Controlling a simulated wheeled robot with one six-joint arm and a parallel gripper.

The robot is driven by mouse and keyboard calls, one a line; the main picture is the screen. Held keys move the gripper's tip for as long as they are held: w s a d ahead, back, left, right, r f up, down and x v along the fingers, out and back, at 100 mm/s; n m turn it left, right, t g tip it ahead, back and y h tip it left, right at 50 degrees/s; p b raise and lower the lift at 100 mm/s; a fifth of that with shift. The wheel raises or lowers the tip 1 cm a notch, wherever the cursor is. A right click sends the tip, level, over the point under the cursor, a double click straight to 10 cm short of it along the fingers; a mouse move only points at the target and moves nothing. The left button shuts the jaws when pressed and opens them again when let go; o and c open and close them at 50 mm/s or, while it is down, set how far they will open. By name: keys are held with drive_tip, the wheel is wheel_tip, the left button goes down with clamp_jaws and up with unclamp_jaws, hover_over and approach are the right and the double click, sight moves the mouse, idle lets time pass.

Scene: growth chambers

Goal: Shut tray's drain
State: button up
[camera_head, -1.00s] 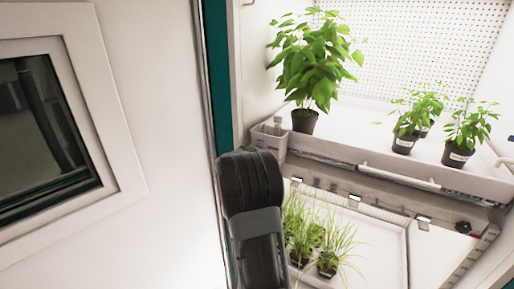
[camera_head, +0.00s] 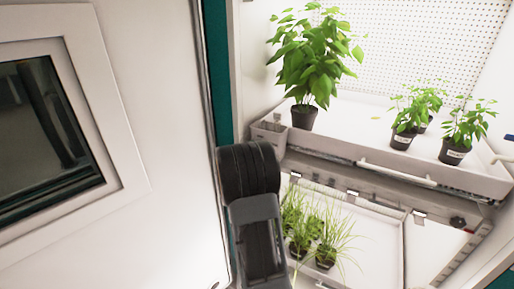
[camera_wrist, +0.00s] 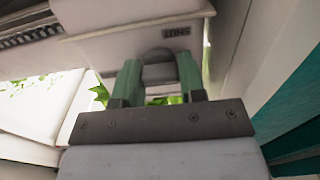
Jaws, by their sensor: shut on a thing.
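The white upper tray (camera_head: 330,146) sits on a shelf in the open chamber, with potted plants on it. In the wrist view a pale panel above bears a dark label (camera_wrist: 176,32) that reads "SHUT", turned upside down. My gripper (camera_wrist: 158,78) has its two green fingers on either side of a small grey rounded piece (camera_wrist: 158,57), which looks like the drain's handle, just below and left of the label. The fingers are shut on it. The drain's outlet and its exact angle are hidden. In the head view my dark arm hides the gripper.
A small grey box (camera_head: 268,137) hangs at the tray's left end. Below is a lower shelf (camera_head: 375,240) with grassy potted plants (camera_head: 327,254). The open white door (camera_head: 165,190) with a window stands close left of my arm.

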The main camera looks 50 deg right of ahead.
drive_tip(key=o, duration=0.9)
drive_tip(key=shift+a, duration=0.1)
drive_tip(key=b+v, duration=0.3)
drive_tip(key=v, duration=1)
drive_tip(key=shift+a, duration=0.3)
